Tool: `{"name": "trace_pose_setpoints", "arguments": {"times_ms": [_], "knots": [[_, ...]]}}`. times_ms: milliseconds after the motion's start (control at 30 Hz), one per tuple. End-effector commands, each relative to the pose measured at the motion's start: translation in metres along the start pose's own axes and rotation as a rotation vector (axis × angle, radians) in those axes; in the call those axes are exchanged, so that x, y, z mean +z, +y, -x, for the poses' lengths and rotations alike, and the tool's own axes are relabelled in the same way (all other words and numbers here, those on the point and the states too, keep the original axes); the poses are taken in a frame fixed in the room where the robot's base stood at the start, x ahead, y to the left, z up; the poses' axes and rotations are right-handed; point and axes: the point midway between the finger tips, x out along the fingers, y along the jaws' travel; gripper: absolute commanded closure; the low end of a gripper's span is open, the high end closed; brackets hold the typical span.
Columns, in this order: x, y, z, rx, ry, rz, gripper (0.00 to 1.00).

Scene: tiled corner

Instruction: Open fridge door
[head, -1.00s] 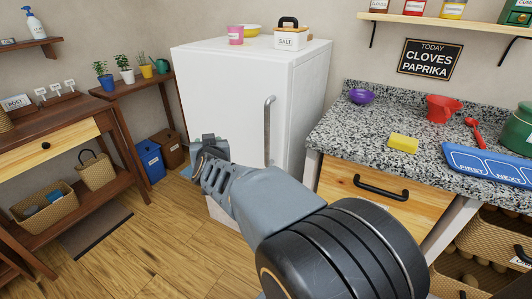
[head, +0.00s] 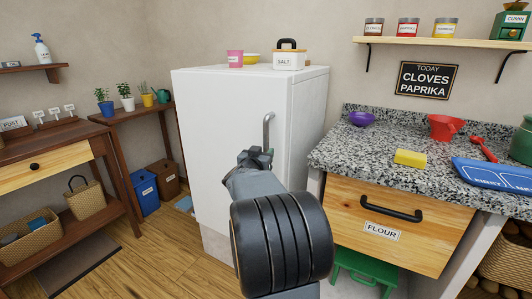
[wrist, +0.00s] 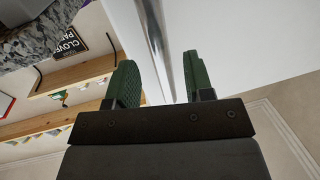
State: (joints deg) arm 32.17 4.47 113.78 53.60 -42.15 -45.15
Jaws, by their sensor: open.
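The white fridge (head: 225,125) stands in the corner with its door shut. Its upright silver handle (head: 268,130) is near the right edge of the door. My gripper (head: 256,156) is in front of the door at the handle's lower part, which it hides. In the wrist view my gripper (wrist: 160,82) is open, with green pads apart. The handle (wrist: 160,38) runs in the picture between the two fingers. I cannot tell whether either finger touches it.
A granite counter (head: 335,150) with a closed flour drawer (head: 350,222) stands to the right of the fridge. A green stool (head: 365,266) is under it. A salt box (head: 289,60) and pink cup (head: 235,59) stand on the fridge.

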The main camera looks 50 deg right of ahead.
Motion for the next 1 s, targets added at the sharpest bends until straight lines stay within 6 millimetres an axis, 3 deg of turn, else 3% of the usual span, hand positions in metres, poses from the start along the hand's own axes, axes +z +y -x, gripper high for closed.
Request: {"name": "trace_pose_setpoints", "arguments": {"times_ms": [100, 300, 733, 1000], "knots": [[0.002, 0.001, -0.018, 0.002, -0.001, 0.0, 0.52], [0.001, 0.0, -0.035, 0.0, -0.001, 0.001, 0.52], [0.0, 0.0, -0.041, -0.001, 0.0, 0.0, 0.52], [0.0, 0.0, -0.041, -0.001, 0.0, 0.0, 0.78]]}}
